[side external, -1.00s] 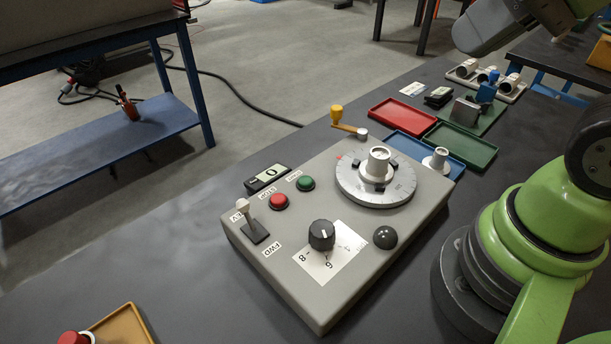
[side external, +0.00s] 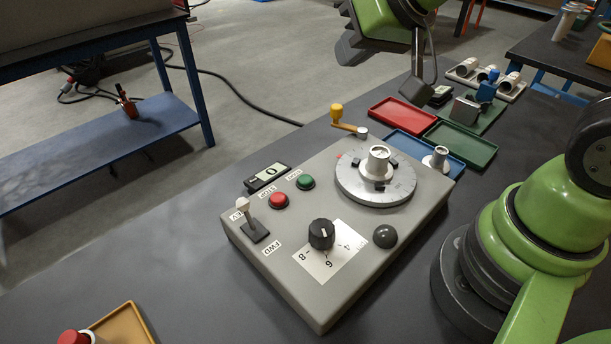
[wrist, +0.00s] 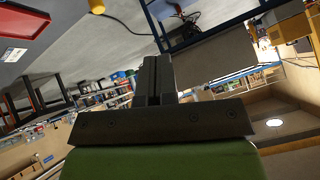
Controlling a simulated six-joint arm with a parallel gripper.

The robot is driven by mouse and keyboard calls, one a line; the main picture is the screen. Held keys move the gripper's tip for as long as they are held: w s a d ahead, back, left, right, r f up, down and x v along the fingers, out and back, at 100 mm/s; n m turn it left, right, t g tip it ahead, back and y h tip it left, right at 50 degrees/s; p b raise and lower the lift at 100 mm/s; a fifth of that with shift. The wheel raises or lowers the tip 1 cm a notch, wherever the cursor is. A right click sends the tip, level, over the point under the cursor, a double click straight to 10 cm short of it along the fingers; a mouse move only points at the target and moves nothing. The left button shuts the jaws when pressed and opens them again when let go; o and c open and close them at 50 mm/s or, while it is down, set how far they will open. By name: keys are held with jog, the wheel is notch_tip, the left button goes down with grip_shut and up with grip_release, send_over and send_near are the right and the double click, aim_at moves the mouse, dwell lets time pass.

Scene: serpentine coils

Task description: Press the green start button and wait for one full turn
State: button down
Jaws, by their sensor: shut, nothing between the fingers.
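The green start button (side external: 305,182) is on the grey control box, beside the red stop button (side external: 278,201). Nothing touches it. The round turntable (side external: 375,183) carries a white cylinder and dark clamps. A small counter (side external: 267,175) behind the buttons appears to read 0. A dark dome (side external: 385,236), a black knob (side external: 321,234) and a white-tipped lever (side external: 244,211) are also on the box. My gripper is above and behind the box in the side view, apart from it. In the wrist view, my gripper (wrist: 156,62) is shut and empty, facing the room.
Red (side external: 402,114), green (side external: 460,143) and blue (side external: 408,142) trays lie behind the box. A yellow-handled crank (side external: 338,114) projects behind the turntable. My arm's base stands at the right. An orange tray (side external: 122,325) is at the front left. The bench left of the box is clear.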

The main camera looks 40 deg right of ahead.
aim_at(308, 176)
jog(key=w+a+f+n+g+y, duration=0.1)
jog(key=w+a+f+y, duration=0.1)
jog(key=a+f+y, duration=0.2)
notch_tip(308, 176, down, 4)
jog(key=shift+a+r+n+y, duration=0.15)
jog(key=shift+a+n+y, duration=0.15)
jog(key=shift+a, duration=0.85)
jog(key=shift+f, duration=4.4)
jog(key=shift+f, duration=0.4)
